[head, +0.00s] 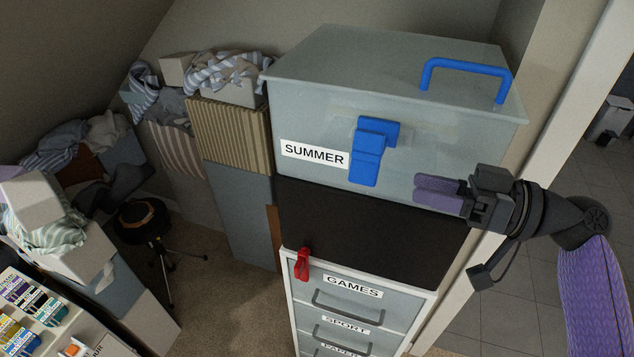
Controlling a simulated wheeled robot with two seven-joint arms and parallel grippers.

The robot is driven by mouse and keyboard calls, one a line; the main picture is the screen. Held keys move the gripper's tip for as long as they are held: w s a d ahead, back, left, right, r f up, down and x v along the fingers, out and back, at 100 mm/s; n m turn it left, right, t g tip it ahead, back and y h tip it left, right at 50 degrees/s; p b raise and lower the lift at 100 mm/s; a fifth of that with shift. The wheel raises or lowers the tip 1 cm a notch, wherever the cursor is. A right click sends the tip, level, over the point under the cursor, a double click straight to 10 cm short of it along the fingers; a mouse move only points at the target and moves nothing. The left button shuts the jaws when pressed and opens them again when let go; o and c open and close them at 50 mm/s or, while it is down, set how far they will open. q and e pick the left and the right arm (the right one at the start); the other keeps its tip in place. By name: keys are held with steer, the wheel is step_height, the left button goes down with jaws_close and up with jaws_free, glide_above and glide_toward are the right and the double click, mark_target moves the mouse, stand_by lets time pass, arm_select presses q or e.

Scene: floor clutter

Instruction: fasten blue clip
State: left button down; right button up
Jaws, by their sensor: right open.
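The blue clip (370,152) is on the front of a translucent grey bin (302,112) labelled SUMMER. The clip hangs down over the bin's front wall just right of the label; I cannot tell whether it is latched. My right gripper (420,191) comes in from the right with purple-padded fingers pointing left toward the clip. It is open and empty, a short gap to the right of the clip and a little lower. A blue handle (466,67) stands on the bin's lid. My left gripper is not in view.
Clothes-filled boxes (229,135) and a black stool (142,218) stand left. A white door frame (560,110) is right. Some carpet is clear.

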mark_target(349, 175)
steer(key=p+x, duration=0.2)
steer(key=x, duration=0.3)
steer(key=p+x, duration=0.2)
steer(key=x, duration=0.2)
steer(key=shift+w+a+f, duration=0.15)
steer(key=shift+a+f, duration=0.1)
steer(key=shift+a, duration=0.1)
steer(key=shift+w+a+f, duration=0.15)
steer(key=shift+a, duration=0.2)
steer(key=shift+d, duration=0.1)
jaws_close()
stand_by(0.5)
